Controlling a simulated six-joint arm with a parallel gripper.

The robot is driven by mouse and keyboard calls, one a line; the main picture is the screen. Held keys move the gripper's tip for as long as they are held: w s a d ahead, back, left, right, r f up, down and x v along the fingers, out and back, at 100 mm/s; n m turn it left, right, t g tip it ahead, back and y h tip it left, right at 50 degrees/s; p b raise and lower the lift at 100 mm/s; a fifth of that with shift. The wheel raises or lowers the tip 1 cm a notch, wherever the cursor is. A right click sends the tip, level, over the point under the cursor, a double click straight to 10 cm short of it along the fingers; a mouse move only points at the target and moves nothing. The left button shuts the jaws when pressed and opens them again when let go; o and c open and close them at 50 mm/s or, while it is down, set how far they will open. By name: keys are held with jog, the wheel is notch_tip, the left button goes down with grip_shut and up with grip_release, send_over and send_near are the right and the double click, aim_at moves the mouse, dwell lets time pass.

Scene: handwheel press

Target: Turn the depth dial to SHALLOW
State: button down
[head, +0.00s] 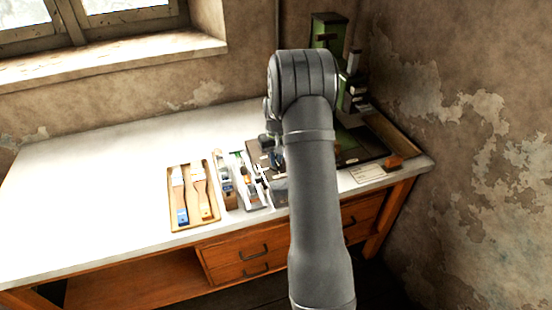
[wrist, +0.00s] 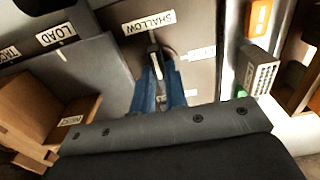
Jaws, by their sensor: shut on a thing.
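The depth dial (wrist: 153,50) shows in the wrist view as a pale, narrow pointer or knob on a dark grey panel. The SHALLOW label (wrist: 150,22) is just above it, near the top of the picture, and the dial's upper end points roughly towards it. My gripper (wrist: 157,78) has blue fingers that reach up to the dial and are shut on it. The fingers hide its lower part, so its exact setting is hard to tell. In the head view my arm hides the dial. The green press (head: 325,32) stands behind my arm at the back right.
A wooden tray with brushes (head: 188,215) and narrow trays of small tools stand left of my arm. A LOAD label (wrist: 57,33) and a wooden box (wrist: 30,110) are left of the panel. A grey slotted block (wrist: 260,72) is right. The table's left side is clear.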

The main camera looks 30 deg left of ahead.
dwell(0.4)
jog(key=c, duration=1.4)
grip_release()
jog(key=shift+c, duration=0.2)
notch_tip(320, 180, up, 18)
jog(key=shift+f, duration=0.25)
notch_tip(320, 180, down, 18)
jog(key=shift+r, duration=0.25)
jog(key=shift+r, duration=0.1)
